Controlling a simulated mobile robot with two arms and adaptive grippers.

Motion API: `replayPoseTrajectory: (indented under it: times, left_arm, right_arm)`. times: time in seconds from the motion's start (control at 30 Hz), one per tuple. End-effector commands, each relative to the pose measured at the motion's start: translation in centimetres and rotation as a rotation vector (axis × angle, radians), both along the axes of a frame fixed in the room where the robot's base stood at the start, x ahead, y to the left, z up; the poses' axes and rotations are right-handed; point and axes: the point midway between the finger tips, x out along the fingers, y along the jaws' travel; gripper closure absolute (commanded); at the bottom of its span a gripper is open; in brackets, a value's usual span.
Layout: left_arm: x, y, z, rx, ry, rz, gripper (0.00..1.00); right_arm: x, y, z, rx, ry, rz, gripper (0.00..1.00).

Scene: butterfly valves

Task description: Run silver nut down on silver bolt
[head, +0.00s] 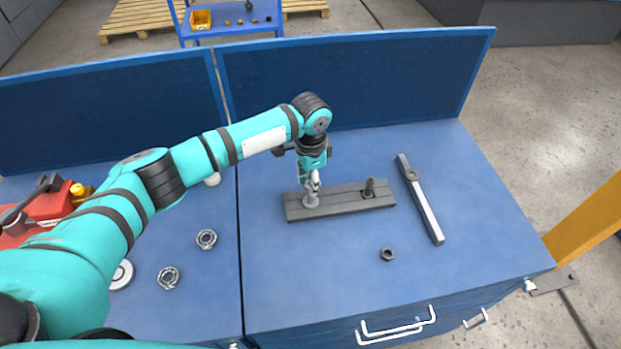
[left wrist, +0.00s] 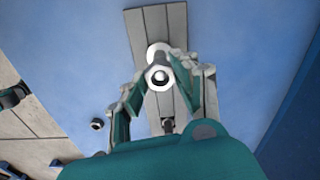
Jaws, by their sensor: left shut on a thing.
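The silver bolt (head: 311,201) stands upright at the left end of a dark grey base block (head: 340,206), with a round silver base around its foot. My left gripper (head: 313,178) points down over it. In the left wrist view the silver nut (left wrist: 160,78) sits between the two fingers, and the gripper is shut on it. A bolt end seems to show inside the nut's hole, so the nut appears to be around the bolt's top; how far down it sits I cannot tell. My right gripper is not in view.
A dark bolt (head: 369,188) stands at the block's right end. A dark nut (head: 387,254) lies in front. A long silver wrench (head: 420,199) lies to the right. Two bearing-like rings (head: 206,239) lie to the left. A blue back panel (head: 350,82) rises behind.

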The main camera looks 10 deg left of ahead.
Motion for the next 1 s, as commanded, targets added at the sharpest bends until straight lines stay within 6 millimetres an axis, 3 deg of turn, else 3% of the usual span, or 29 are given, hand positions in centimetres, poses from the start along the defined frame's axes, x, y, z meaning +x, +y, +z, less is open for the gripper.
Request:
replayPoseTrajectory:
  times: [1.0]
  left_arm:
    - [0.02, -0.06, -0.32, -0.001, -0.001, 0.0, 1.0]
  right_arm:
    - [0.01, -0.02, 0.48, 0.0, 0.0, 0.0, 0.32]
